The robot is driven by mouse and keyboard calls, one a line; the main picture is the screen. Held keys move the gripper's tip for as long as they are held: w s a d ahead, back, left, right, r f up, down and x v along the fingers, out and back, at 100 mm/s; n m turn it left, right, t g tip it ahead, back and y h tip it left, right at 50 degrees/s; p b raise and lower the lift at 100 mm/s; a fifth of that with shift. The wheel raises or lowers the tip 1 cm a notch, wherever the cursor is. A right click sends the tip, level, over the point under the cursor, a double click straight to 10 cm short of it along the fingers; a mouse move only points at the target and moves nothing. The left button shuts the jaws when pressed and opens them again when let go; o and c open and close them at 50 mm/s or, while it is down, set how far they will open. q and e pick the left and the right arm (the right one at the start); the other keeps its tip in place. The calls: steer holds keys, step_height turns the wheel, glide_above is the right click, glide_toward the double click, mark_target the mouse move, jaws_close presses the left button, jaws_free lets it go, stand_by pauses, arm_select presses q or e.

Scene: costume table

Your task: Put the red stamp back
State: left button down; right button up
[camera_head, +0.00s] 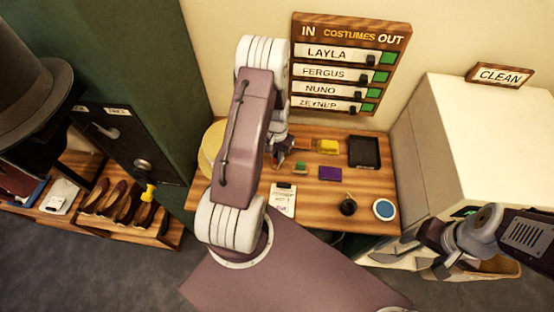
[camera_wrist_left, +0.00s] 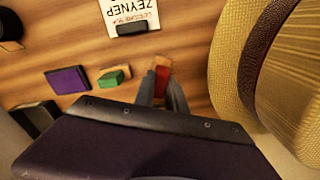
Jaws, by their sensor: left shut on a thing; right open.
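The red stamp (camera_wrist_left: 162,78) shows in the left wrist view between the two fingertips of my left gripper (camera_wrist_left: 161,92), which is shut on it. The stamp is low over or on the wooden table; I cannot tell which. In the head view my left gripper (camera_head: 282,156) is at the back left of the table, and the red stamp cannot be made out there. A green stamp (camera_head: 299,168) stands just right of the gripper, beside a purple pad (camera_head: 330,173). My right gripper (camera_head: 443,262) is open and empty at the lower right, away from the table.
A yellow block (camera_head: 327,147) and black tray (camera_head: 363,152) are at the back. A card (camera_head: 283,200), a black round object (camera_head: 347,207) and a blue round tin (camera_head: 384,209) are nearer the front. A straw hat (camera_wrist_left: 232,70) is close beside my left gripper.

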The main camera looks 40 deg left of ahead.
arm_select(q)
step_height(320, 180, down, 4)
steer(key=shift+r+p, duration=0.2)
steer(key=shift+p, duration=0.35)
steer(key=shift+f, duration=0.1)
steer(key=shift+f+b, duration=0.15)
steer(key=shift+b, duration=0.15)
steer(key=c, duration=1.5)
jaws_free()
steer(key=shift+d, duration=0.1)
steer(key=shift+c, duration=0.2)
steer(key=shift+o, duration=0.9)
